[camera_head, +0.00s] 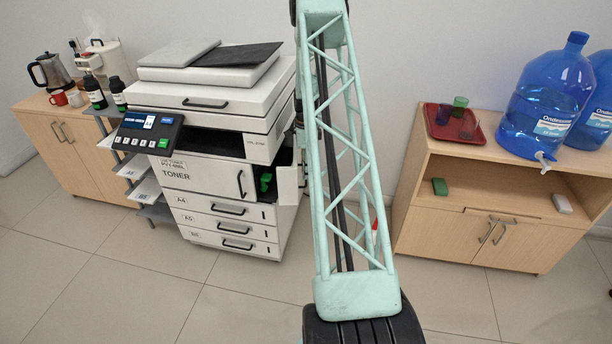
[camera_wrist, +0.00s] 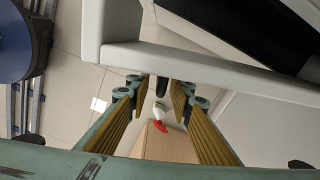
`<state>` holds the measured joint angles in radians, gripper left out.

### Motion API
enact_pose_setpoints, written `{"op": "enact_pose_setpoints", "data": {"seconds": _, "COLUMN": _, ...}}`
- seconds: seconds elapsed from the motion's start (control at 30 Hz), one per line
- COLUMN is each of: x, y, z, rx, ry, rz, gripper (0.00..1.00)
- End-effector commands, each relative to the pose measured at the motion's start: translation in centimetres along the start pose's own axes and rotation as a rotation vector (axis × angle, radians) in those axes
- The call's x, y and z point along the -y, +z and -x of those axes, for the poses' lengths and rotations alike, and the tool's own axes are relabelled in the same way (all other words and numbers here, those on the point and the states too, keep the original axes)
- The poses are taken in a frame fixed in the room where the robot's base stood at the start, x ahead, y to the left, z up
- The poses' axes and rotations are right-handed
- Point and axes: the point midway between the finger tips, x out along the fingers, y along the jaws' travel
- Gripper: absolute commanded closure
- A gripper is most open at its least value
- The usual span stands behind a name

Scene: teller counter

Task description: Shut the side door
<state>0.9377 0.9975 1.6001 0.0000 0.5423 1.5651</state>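The white copier (camera_head: 215,125) stands against the wall. On its right flank the side door (camera_head: 288,185) hangs open, with green parts (camera_head: 265,181) visible in the opening. My own mast hides the area right of the door. In the wrist view my gripper (camera_wrist: 160,88) is open, its two yellow-padded fingers apart and nothing between them. A white edge of the copier (camera_wrist: 160,57) lies just beyond the fingertips; I cannot tell whether it is the body or the side door. My gripper is hidden in the head view.
A wooden cabinet (camera_head: 465,215) at right holds blue water bottles (camera_head: 547,95) and a red tray (camera_head: 455,124). Another wooden cabinet (camera_head: 75,135) with a kettle (camera_head: 50,72) stands at left. A red-and-white item (camera_wrist: 160,117) shows below the fingers. The tiled floor (camera_head: 130,290) in front is clear.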

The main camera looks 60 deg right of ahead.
Motion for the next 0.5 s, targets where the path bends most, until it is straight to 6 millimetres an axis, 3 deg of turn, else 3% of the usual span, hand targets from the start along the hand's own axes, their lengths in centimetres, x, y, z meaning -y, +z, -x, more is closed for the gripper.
{"op": "enact_pose_setpoints", "data": {"seconds": 0.5, "x": 0.0, "y": 0.0, "z": 6.6, "rx": 0.0, "ry": -0.002, "rz": 0.0, "gripper": 0.8}}
